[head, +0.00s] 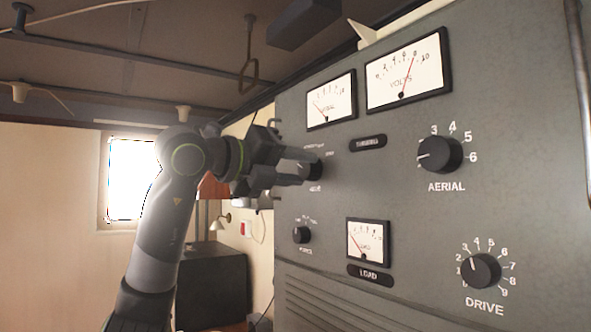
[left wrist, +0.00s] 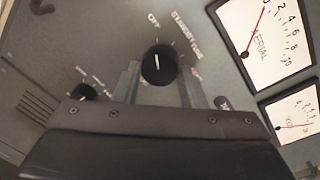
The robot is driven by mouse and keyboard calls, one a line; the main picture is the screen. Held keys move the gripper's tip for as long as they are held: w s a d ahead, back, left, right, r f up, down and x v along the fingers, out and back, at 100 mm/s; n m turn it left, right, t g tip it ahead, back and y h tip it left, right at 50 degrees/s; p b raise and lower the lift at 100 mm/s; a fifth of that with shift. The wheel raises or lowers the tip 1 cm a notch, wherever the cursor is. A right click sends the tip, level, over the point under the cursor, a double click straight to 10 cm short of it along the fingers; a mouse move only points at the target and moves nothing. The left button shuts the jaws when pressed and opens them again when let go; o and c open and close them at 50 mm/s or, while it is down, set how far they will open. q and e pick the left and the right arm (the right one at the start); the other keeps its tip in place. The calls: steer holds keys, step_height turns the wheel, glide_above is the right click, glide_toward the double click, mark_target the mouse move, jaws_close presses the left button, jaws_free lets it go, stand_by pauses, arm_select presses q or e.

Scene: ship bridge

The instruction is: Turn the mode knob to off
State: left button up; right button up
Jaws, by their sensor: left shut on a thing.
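The mode knob (head: 315,170) is a round black knob on the grey panel, partly hidden by my left gripper (head: 297,168) in the head view. The left wrist view shows the knob (left wrist: 158,66) between the two fingers of my left gripper (left wrist: 158,82), which is shut on it. Its white pointer line runs nearly straight up that picture, roughly toward the "OFF" label (left wrist: 153,20). "STANDBY" and further labels run round to the right. My right gripper is not in view.
The panel (head: 400,215) also carries the AERIAL knob (head: 440,155), the DRIVE knob (head: 481,270), a smaller knob (head: 301,235) below my gripper, a LOAD meter (head: 368,242) and two upper meters. A dark cabinet (head: 212,283) stands behind my left arm.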

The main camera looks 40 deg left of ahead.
arm_select(q)
steer(key=shift+r, duration=0.1)
steer(key=o, duration=1)
steer(key=shift+s+a, duration=0.1)
steer(key=shift+s, duration=0.1)
steer(key=b+v, duration=0.5)
steer(key=v, duration=1.2)
steer(key=shift+b, duration=0.35)
steer(key=shift+w, duration=0.1)
